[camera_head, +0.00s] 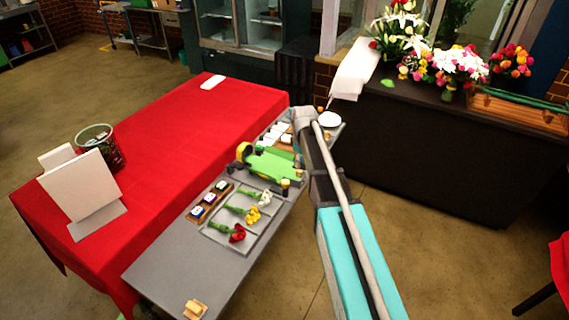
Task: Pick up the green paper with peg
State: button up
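A green paper (272,163) lies on a grey work table (185,262), left of my arm. A rounded yellow-and-green piece stands at its left end. A small tan knob, perhaps the peg (285,183), sits at its lower right edge. My arm crosses the picture from the lower right and passes just right of the paper. I cannot make out my gripper or its fingers; the arm's far end is near the back of the work table.
A tray (263,226) with red, yellow and white flowers lies in front of the paper. Small boxes (209,199) stand beside it. A red-covered table (170,135) adjoins on the left. A dark counter (430,150) with bouquets stands behind on the right.

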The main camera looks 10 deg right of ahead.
jog(key=w+r+n+p, duration=0.1)
jog(key=w+r+n, duration=0.1)
jog(key=w, duration=0.4)
jog(key=shift+w+r+p, duration=0.3)
jog(key=shift+r+p, duration=0.1)
jog(key=shift+r, duration=0.05)
jog(key=shift+a+f, duration=0.1)
jog(key=b, duration=0.9)
send_over(296, 175)
jog(key=w, duration=0.1)
jog(key=f, duration=0.8)
jog(key=shift+d+f, duration=0.25)
jog(key=shift+f, duration=0.1)
jog(key=shift+a+f+b, duration=0.1)
jog(key=shift+f+b, duration=2.3)
jog(key=shift+f, duration=0.1)
jog(key=shift+c, duration=0.2)
grip_shut()
